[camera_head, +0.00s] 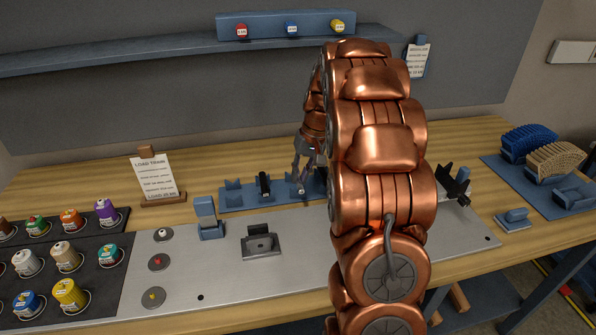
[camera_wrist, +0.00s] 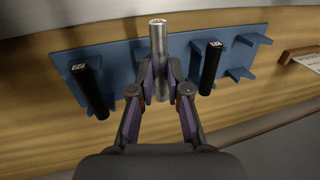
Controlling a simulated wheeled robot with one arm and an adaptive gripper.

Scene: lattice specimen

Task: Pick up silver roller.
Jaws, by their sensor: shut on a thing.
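The silver roller (camera_wrist: 158,45) stands out between the fingertips of my gripper (camera_wrist: 160,80) in the wrist view. My gripper is shut on it, with one finger on each side. The roller is over the blue rack (camera_wrist: 127,58), and I cannot tell whether it still touches its cradle. In the head view my gripper (camera_head: 300,180) is low over the same blue rack (camera_head: 235,197), partly hidden by my copper arm. The roller is not clear there.
Black rollers (camera_wrist: 90,90) (camera_wrist: 210,68) lie on the rack on either side of the silver one. A sign (camera_head: 155,178), a blue block (camera_head: 208,217) and a dark fixture (camera_head: 260,243) stand nearby.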

